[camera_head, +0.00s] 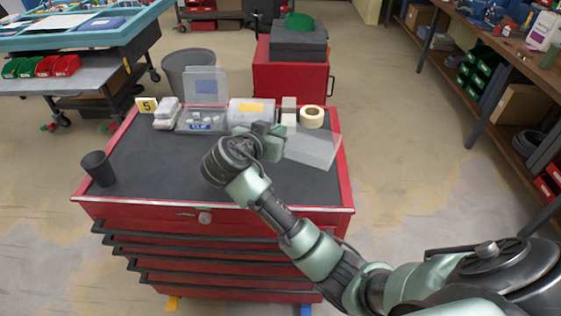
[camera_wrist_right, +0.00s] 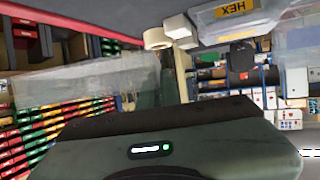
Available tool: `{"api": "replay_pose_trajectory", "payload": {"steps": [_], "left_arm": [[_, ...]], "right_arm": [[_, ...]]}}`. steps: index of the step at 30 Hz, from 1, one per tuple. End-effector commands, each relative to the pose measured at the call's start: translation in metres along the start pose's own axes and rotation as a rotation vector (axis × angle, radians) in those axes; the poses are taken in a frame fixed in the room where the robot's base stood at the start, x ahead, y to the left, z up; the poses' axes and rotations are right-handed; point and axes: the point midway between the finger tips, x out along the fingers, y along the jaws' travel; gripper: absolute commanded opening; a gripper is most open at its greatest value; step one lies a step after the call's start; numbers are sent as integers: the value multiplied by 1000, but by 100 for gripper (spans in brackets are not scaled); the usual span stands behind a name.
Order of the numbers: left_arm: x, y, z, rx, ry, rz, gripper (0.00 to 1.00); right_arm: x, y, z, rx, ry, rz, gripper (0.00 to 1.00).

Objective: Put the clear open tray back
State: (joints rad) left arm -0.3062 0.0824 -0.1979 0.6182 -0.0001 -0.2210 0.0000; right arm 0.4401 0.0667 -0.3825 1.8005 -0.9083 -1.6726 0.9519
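The clear open tray (camera_head: 313,149) is a see-through box at the right side of the red tool cabinet's dark top (camera_head: 150,165). It overlaps the cabinet's right edge in the head view. My right gripper (camera_head: 272,136) is at the tray's left side and appears shut on it; the fingertips are mostly hidden. In the right wrist view the tray shows as a large see-through panel (camera_wrist_right: 80,85) beyond the gripper body. Whether the tray touches the cabinet top is unclear. My left gripper is not in view.
A dark cup (camera_head: 99,168) stands left. The front-left top is clear.

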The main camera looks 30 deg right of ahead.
Motion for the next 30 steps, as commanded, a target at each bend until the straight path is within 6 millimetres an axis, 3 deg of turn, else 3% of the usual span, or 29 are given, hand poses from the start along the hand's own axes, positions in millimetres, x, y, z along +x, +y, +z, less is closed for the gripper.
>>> {"api": "replay_pose_trajectory", "payload": {"steps": [6,19,30], "left_arm": [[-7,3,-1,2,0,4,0],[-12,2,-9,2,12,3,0],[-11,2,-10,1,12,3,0]], "right_arm": [[18,0,45,-5,0,0,0],[38,-1,92,-3,0,0,0],[40,-1,100,0,0,-2,0]]}}
